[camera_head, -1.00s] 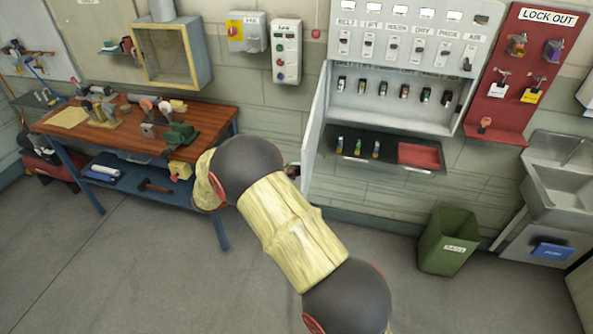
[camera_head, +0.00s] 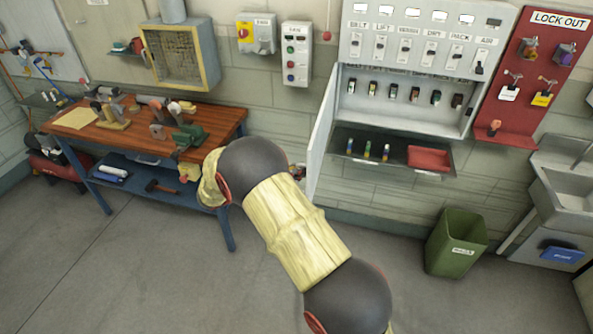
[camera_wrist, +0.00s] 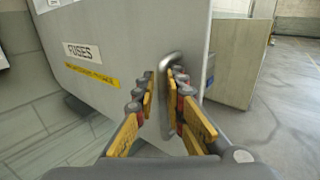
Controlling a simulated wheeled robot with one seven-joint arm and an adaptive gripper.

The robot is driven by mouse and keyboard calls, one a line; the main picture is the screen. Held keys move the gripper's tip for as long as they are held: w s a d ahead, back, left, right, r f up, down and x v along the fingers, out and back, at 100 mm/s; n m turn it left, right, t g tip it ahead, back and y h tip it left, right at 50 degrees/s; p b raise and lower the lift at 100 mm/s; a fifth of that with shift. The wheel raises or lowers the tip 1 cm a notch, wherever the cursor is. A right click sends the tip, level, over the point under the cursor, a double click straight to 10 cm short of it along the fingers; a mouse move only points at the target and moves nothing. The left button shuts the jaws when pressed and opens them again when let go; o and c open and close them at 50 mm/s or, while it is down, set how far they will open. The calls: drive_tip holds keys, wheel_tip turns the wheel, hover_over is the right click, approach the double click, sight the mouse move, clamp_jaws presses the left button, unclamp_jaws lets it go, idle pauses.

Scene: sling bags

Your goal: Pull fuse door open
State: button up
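The fuse door (camera_head: 321,135) is a grey panel hinged on the left side of the grey fuse cabinet (camera_head: 425,25). It stands swung out from the cabinet, and the fuse row inside shows. In the wrist view the door's outer face (camera_wrist: 125,35) carries a FUSES label (camera_wrist: 82,51) and a yellow strip. My gripper (camera_wrist: 164,80) has its fingers on both sides of the metal door handle (camera_wrist: 171,57), closed in close around it. In the head view my gripper is mostly hidden behind my arm, by the door's lower outer edge.
A workbench (camera_head: 215,118) with tools stands left of my arm. A shelf with a red tray (camera_head: 430,158) sits below the cabinet. A green bin (camera_head: 457,243) and a sink (camera_head: 565,190) are to the right. Grey floor in front is free.

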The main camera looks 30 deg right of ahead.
drive_tip(key=shift+w+a+r, duration=0.1)
drive_tip(key=shift+r, duration=0.25)
drive_tip(key=w+a, duration=0.1)
drive_tip(key=a, duration=1)
drive_tip(key=shift+w+a+f, duration=0.35)
drive_tip(key=shift+a, duration=0.05)
